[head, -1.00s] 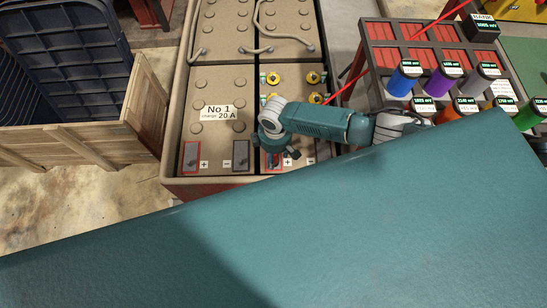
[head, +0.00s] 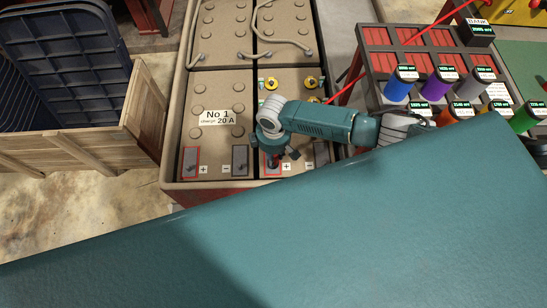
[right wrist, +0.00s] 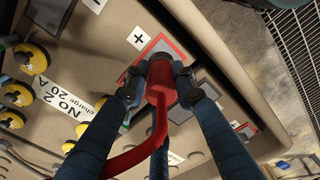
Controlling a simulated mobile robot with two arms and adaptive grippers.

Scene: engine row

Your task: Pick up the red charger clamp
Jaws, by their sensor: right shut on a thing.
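The red charger clamp (right wrist: 161,84) is in the right wrist view, with its thick red cable (right wrist: 138,152) trailing toward the lower left. My right gripper (right wrist: 158,82) is shut on it, with dark fingertips on either side. The clamp is over the red-outlined plus terminal pad (right wrist: 183,62) of battery No 2; I cannot tell if it touches the pad. In the head view my right gripper (head: 273,152) points down at the near end of that battery and largely hides the clamp. My left gripper is not in view.
Battery No 1 (head: 213,138) stands to the left, with a wooden crate (head: 139,115) beyond it. At right, a rack (head: 378,62) holds several coloured cylinders. Yellow caps (head: 271,83) stand on battery No 2. A large teal surface (head: 300,230) fills the foreground.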

